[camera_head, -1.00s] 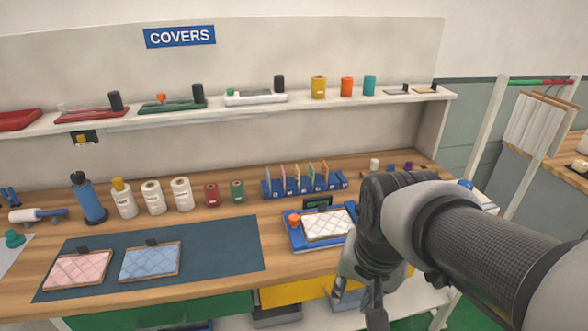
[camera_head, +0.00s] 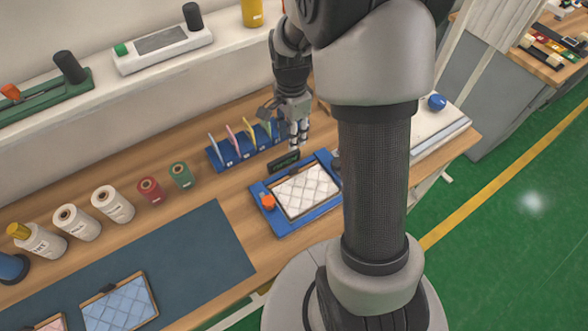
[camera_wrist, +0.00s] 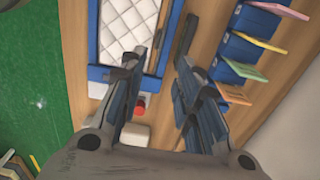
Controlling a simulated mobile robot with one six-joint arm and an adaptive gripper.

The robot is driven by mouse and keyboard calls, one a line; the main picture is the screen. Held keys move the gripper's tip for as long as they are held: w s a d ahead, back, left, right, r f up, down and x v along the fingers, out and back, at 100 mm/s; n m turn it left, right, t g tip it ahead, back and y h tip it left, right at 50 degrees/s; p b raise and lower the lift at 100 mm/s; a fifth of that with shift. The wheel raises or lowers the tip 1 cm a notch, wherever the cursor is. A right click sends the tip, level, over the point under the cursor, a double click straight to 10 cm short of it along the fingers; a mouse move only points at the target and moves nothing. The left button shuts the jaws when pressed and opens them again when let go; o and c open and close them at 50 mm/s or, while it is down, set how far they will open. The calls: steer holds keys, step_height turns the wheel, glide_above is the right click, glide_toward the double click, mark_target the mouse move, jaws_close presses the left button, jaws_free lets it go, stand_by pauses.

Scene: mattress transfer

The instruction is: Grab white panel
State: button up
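The white quilted panel (camera_head: 306,191) with a wooden edge lies flat in the blue tray (camera_head: 262,192) on the bench. In the wrist view, the panel (camera_wrist: 126,24) is at the top left, beside the left finger. My gripper (camera_head: 298,143) points down above the bench, just behind the tray and near the blue rack. In the wrist view, my gripper (camera_wrist: 160,58) has its two fingers apart with nothing between them. A small dark display (camera_head: 284,161) stands at the tray's back edge. My arm hides the tray's right side in the head view.
A blue rack (camera_head: 228,158) with several coloured cards stands behind the tray. Several rolls and bottles (camera_head: 112,204) line the bench to the left. A blue quilted panel (camera_head: 119,302) lies on the dark mat (camera_head: 205,250). A shelf (camera_head: 85,108) runs above the bench.

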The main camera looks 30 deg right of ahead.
steer(key=b, duration=0.3)
glide_above(294, 168)
steer(key=f, duration=1)
steer(key=shift+a+f, duration=0.2)
steer(key=shift+f, duration=0.05)
steer(key=shift+w+d+f+b, duration=0.1)
steer(key=shift+f+b, duration=0.25)
steer(key=shift+f, duration=1.2)
steer(key=shift+w+d+f+b, duration=0.1)
steer(key=shift+f+b, duration=0.25)
steer(key=shift+f, duration=1.15)
steer(key=shift+s+r, duration=0.1)
jaws_close()
